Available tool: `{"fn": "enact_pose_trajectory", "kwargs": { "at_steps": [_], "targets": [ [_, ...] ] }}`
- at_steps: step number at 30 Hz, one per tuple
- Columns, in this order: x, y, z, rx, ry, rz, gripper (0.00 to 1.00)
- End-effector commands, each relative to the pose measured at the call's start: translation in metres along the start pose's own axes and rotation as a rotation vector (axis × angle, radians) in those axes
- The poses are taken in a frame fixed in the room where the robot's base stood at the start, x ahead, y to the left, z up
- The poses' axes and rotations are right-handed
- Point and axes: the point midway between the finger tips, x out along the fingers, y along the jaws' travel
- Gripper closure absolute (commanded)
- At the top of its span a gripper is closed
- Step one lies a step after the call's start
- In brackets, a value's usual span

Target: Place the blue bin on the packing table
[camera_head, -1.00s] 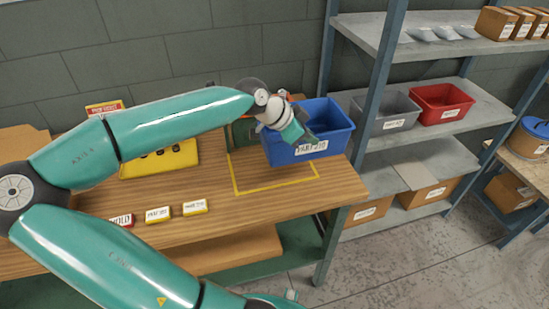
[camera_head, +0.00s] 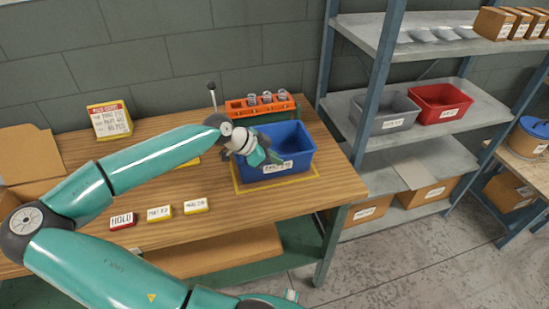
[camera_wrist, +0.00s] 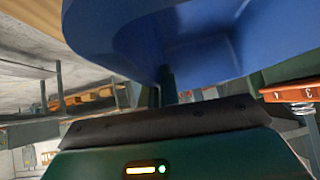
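The blue bin (camera_head: 290,144) is upright within the yellow outline (camera_head: 239,192) on the wooden packing table (camera_head: 215,222). Its base looks on or very close to the tabletop; I cannot tell if it touches. My gripper (camera_head: 268,160) is at the bin's left front side, by the white label, and appears shut on its wall. In the wrist view the blue bin (camera_wrist: 225,35) fills the top, with a dark finger (camera_wrist: 168,86) against it. The other finger and the exact contact are hidden.
An orange rack (camera_head: 262,106) with metal springs stands just behind the bin. A yellow sign (camera_head: 109,121) and small label blocks (camera_head: 159,213) are on the table. A shelf post (camera_head: 376,90) rises at right, with grey (camera_head: 385,112) and red (camera_head: 440,103) bins beyond.

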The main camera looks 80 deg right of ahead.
Motion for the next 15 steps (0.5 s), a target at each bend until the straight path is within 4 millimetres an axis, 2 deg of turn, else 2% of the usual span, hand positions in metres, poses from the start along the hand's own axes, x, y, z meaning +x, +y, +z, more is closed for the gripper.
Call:
{"fn": "enact_pose_trajectory", "kwargs": {
  "at_steps": [3, 6, 7, 15],
  "targets": [
    [-0.0001, 0.0002, 0.0008, 0.0, -0.003, 0.001, 1.0],
    [0.0, 0.0005, 0.0012, -0.001, -0.004, 0.002, 0.77],
    [0.0, 0.0005, 0.0011, -0.001, -0.004, 0.002, 0.75],
    [-0.0009, 0.0004, 0.0009, -0.001, -0.003, 0.001, 0.75]
  ]
}}
